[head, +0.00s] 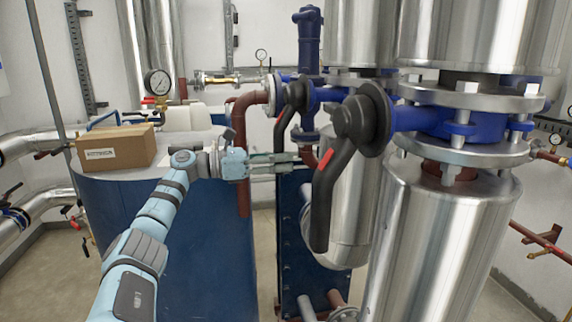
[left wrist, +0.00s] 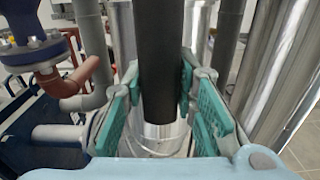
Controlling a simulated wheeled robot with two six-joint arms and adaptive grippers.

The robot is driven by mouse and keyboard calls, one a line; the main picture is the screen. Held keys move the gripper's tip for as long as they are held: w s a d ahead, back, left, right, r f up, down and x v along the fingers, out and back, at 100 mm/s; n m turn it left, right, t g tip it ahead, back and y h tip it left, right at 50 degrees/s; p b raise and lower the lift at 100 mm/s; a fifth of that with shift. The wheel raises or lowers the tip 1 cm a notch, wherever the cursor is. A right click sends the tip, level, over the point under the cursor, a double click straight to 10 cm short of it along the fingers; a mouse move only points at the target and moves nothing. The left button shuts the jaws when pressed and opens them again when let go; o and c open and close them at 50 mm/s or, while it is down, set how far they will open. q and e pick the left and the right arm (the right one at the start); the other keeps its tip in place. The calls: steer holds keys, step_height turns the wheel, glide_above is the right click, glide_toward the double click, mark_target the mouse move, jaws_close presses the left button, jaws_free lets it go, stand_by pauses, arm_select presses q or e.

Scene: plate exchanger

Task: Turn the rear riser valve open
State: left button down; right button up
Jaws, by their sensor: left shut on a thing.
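The rear riser valve has a black lever (head: 284,122) on a blue valve body, hanging down and slightly left. My left gripper (head: 285,163) reaches in from the left at the lever's lower end. In the left wrist view, the teal fingers (left wrist: 160,100) are shut on a dark, upright handle (left wrist: 157,60), which looks like this lever. The handle's lower end shows just below the fingers. The nearer valve's larger black lever (head: 322,200), with a red mark, hangs down to the right of my fingertips. My right gripper is not in view.
Large steel-clad risers (head: 440,240) fill the right side. A blue plate unit (head: 310,255) stands below the gripper. A cardboard box (head: 118,147) sits on the blue tank (head: 210,245) at left. A red-brown pipe (head: 243,185) runs down just behind the left gripper.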

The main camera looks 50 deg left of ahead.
arm_select(q)
steer(key=shift+a+r, duration=0.1)
steer(key=c, duration=1.5)
jaws_free()
steer(key=shift+o, duration=1.1)
steer(key=shift+a, duration=0.15)
steer(key=v, duration=0.7)
steer(key=shift+s+a, duration=0.15)
